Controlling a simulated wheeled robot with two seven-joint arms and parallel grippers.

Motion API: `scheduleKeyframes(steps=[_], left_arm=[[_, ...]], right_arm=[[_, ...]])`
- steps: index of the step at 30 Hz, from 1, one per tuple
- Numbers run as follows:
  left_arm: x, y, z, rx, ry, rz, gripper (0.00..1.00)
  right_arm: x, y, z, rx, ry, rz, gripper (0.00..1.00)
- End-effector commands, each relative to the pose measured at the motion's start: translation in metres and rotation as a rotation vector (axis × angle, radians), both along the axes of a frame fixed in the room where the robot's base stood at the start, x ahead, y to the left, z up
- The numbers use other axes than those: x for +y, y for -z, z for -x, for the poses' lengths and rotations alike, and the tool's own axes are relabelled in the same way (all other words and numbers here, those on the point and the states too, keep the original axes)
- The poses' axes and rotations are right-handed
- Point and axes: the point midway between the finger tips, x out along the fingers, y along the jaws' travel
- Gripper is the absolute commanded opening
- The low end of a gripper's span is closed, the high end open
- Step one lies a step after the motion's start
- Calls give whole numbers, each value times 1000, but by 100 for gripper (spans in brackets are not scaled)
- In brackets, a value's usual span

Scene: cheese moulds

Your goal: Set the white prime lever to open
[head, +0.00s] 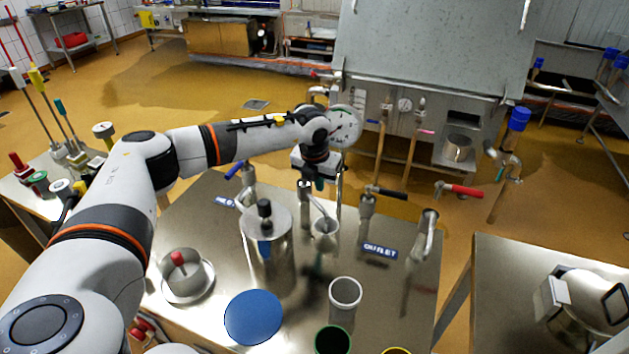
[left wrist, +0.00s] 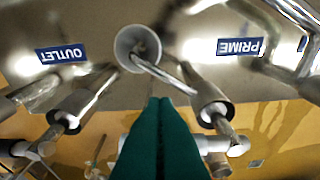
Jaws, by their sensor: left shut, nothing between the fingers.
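The blue PRIME label (left wrist: 240,47) shows upside down in the left wrist view. The valve (left wrist: 208,104) near it has a spout running into a small cup (left wrist: 137,48). A white lever piece (left wrist: 215,143) shows beyond this valve, partly behind my fingers; its exact setting cannot be told. My left gripper (left wrist: 160,105) has dark green fingers, shut and empty, close beside this valve. In the head view my left gripper (head: 320,184) hangs above the bench, just right of the valve (head: 304,190), and hides the white lever. My right gripper is not in view.
A red lever (head: 461,190), a black lever (head: 386,192) and a blue lever (head: 235,169) stand on the other bench valves. The OUTLET label (head: 380,250) lies right of the cup (head: 325,228). A lidded pot (head: 265,235) and blue disc (head: 253,317) occupy the bench.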

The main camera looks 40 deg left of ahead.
Motion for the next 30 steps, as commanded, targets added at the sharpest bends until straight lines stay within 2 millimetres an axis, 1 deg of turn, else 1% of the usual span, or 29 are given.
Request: scheduleKeyframes(steps=[4,8,14,17,21,30], left_arm=[[1,-2,-7,-1,-1,0,0],[1,-2,-8,-1,0,0,0],[1,-2,-8,-1,0,0,0],[1,-1,-12,-1,-21,0,0],[1,-1,-23,-2,-93,0,0],[2,-6,-24,-9,-102,1,0]], right_arm=[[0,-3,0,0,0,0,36],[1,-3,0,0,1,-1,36],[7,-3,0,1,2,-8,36],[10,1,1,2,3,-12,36],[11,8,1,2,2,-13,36],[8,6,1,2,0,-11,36]])
